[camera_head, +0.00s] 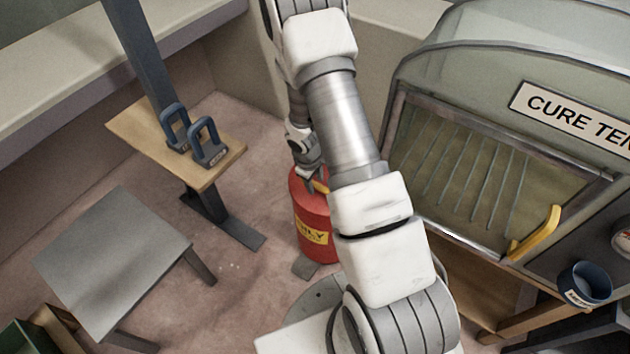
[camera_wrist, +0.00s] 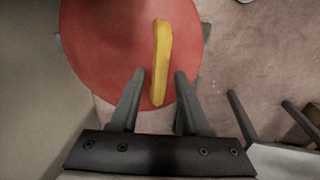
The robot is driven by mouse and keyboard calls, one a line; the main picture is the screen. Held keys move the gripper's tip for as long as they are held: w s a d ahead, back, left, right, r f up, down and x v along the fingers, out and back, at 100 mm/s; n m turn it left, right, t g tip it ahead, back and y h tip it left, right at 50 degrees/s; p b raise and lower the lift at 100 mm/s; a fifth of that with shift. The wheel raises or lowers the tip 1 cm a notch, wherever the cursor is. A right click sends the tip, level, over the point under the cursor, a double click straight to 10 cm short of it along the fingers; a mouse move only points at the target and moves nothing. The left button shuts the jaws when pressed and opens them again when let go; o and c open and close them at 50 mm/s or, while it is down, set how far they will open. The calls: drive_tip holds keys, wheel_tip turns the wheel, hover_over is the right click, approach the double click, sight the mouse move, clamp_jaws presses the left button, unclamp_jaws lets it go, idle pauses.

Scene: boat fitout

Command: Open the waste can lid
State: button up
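The waste can (camera_head: 313,226) is a red cylinder with a yellow label, standing on the floor in the middle of the head view, partly hidden by my arm. Its round red lid (camera_wrist: 112,48) fills the upper part of the wrist view and looks shut. A yellow handle (camera_wrist: 161,62) lies across the lid and reaches its rim. My gripper (camera_wrist: 159,76) is open, its two dark fingers on either side of the handle's near end, with gaps left and right.
A grey stool (camera_head: 115,255) and a wooden stand (camera_head: 180,145) with two blue-handled weights are left of the can. A curing oven (camera_head: 470,165) with a yellow handle is at right, with a dark blue cup (camera_head: 584,286) beside it.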

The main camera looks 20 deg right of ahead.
clamp_jaws()
idle(1.2)
